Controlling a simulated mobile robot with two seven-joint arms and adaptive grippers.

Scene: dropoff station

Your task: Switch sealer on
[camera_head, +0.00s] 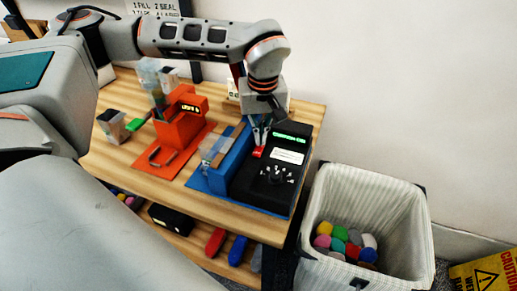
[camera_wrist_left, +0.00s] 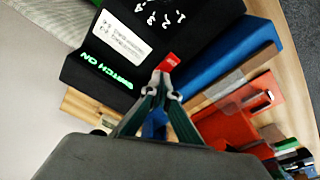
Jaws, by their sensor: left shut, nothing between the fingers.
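The sealer (camera_head: 268,178) is a black box with a blue side part, standing on a blue mat at the right end of the wooden table. Its top carries a green lit strip, a white label, a dial with white marks and a red switch (camera_head: 258,152). In the left wrist view the green lettering (camera_wrist_left: 107,80) looks like "SWITCH ON". My left gripper (camera_head: 261,138) is shut and empty, pointing down at the red switch. In the left wrist view its fingertips (camera_wrist_left: 161,80) are at the red switch (camera_wrist_left: 169,62); I cannot tell whether they touch. My right gripper is not in view.
An orange device (camera_head: 181,122) on an orange mat stands left of the sealer. A light fabric bin (camera_head: 341,190) with several coloured balls stands right of the table. A yellow caution sign (camera_head: 485,277) is at the lower right.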

